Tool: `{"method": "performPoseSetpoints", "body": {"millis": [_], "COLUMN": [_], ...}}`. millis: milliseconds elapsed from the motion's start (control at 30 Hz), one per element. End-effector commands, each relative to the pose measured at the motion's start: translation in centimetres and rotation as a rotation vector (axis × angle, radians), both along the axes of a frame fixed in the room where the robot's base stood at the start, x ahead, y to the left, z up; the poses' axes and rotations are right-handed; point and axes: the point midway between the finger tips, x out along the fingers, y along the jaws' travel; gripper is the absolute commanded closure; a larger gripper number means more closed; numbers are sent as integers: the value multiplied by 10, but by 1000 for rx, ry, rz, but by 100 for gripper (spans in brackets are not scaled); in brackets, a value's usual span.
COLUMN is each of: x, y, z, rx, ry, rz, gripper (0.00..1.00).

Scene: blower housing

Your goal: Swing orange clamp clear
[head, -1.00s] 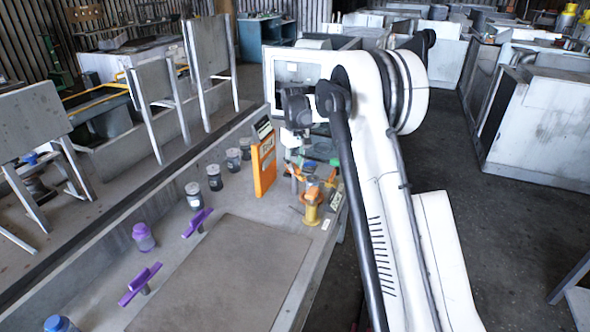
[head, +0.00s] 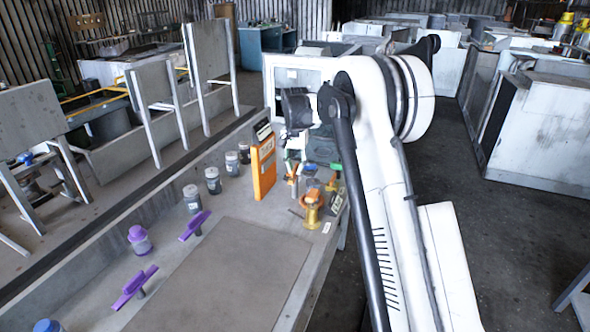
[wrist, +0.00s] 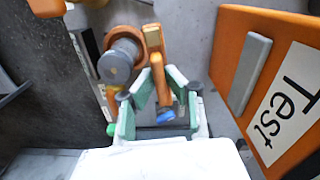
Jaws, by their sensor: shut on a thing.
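My gripper (wrist: 158,88), with green pads on pale fingers, shows in the wrist view. It is shut on the upright orange clamp arm (wrist: 154,45), which stands between its fingertips. A blue tip (wrist: 165,114) shows low between the fingers. A round grey knob (wrist: 121,62) on an orange part is just left of the fingers. In the head view, orange fittings (head: 312,205) stand at the far end of the bench, beside my arm. The fingers are too small there to make out the hold.
An orange panel marked "Test" (wrist: 275,80) stands close right of the gripper; it also shows in the head view (head: 263,168). Several dark jars (head: 213,180) and purple handles (head: 134,286) line the bench. A flat grey mat (head: 235,270) is clear.

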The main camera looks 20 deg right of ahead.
Motion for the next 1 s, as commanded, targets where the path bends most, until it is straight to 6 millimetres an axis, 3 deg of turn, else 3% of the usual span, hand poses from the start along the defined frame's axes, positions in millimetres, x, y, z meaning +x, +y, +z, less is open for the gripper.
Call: {"method": "performPoseSetpoints", "body": {"millis": [733,767,900,1000], "x": [0,0,0,0], "y": [0,0,0,0], "z": [1,1,0,0], "rx": [0,0,-1,-1], "ry": [-1,-1,-1,-1], "rz": [-91,-91,-91,-91], "gripper": [100,88,71,71]}}
